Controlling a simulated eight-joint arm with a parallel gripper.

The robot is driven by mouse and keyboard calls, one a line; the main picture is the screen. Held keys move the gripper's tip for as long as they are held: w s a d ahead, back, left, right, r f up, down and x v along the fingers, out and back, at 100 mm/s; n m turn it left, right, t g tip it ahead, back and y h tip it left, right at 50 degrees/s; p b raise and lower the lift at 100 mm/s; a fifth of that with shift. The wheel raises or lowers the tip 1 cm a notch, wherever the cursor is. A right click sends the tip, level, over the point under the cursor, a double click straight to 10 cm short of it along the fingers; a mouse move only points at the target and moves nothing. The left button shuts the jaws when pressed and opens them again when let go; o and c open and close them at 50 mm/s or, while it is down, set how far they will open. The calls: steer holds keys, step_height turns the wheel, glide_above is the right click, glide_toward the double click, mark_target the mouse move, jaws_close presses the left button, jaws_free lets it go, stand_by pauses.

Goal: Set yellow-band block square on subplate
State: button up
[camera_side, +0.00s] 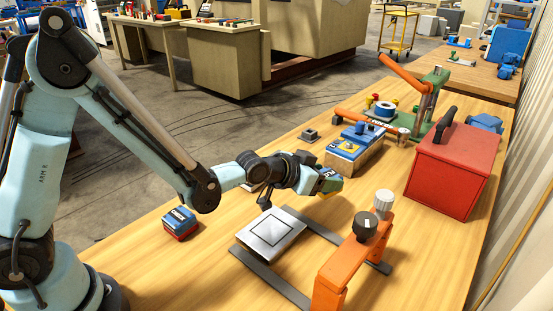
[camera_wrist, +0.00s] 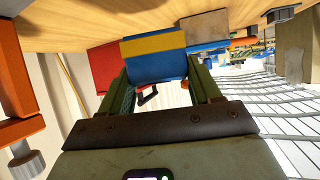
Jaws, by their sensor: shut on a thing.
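My gripper (camera_side: 327,183) is in the air above the bench, just beyond and to the right of the subplate in the side view. It is shut on the yellow-band block (camera_wrist: 155,66), a blue block with a yellow stripe. In the wrist view the block sits between the two green fingers; in the side view the hand partly hides it. The subplate (camera_side: 271,233) is a silver plate with a dark square outline on its bare top, lying across grey rails. The block is apart from the subplate.
An orange clamp frame (camera_side: 340,268) with knobs stands right of the subplate. A blue-and-red block (camera_side: 180,223) lies at left. Bare bench lies around the subplate's left side.

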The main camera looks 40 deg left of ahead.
mark_target(324, 195)
steer(key=s+m+h, duration=0.1)
steer(key=s, duration=0.1)
steer(key=s+m+g+h, duration=0.1)
steer(key=s+m+h, duration=0.1)
steer(key=s, duration=0.1)
steer(key=shift+s+a+f+g, duration=0.1)
steer(key=shift+s+f+g, duration=0.2)
steer(key=shift+s+g, duration=0.1)
steer(key=s+m+g+h, duration=0.2)
steer(key=s+m, duration=0.1)
steer(key=s+d+r+m+h, duration=0.1)
steer(key=s, duration=0.1)
steer(key=shift+s+d+r+g+h, duration=0.1)
steer(key=shift+s+g+h, duration=0.05)
steer(key=shift+g+h, duration=0.25)
steer(key=s+d+r+m+g+h, duration=0.2)
steer(key=s+d+r+m+g, duration=0.1)
steer(key=s+r+m+g, duration=0.6)
steer(key=shift+n+t, duration=0.5)
steer(key=shift+t, duration=0.3)
steer(key=w+a+f, duration=0.2)
steer(key=f, duration=0.1)
steer(key=w+a+f, duration=0.2)
steer(key=a+f, duration=0.1)
steer(key=w+a+f, duration=0.2)
steer(key=a, duration=0.1)
steer(key=shift+w+a+f, duration=0.2)
steer(key=shift+w+f, duration=0.15)
steer(key=shift+f, duration=2.05)
steer(key=shift+f, duration=0.1)
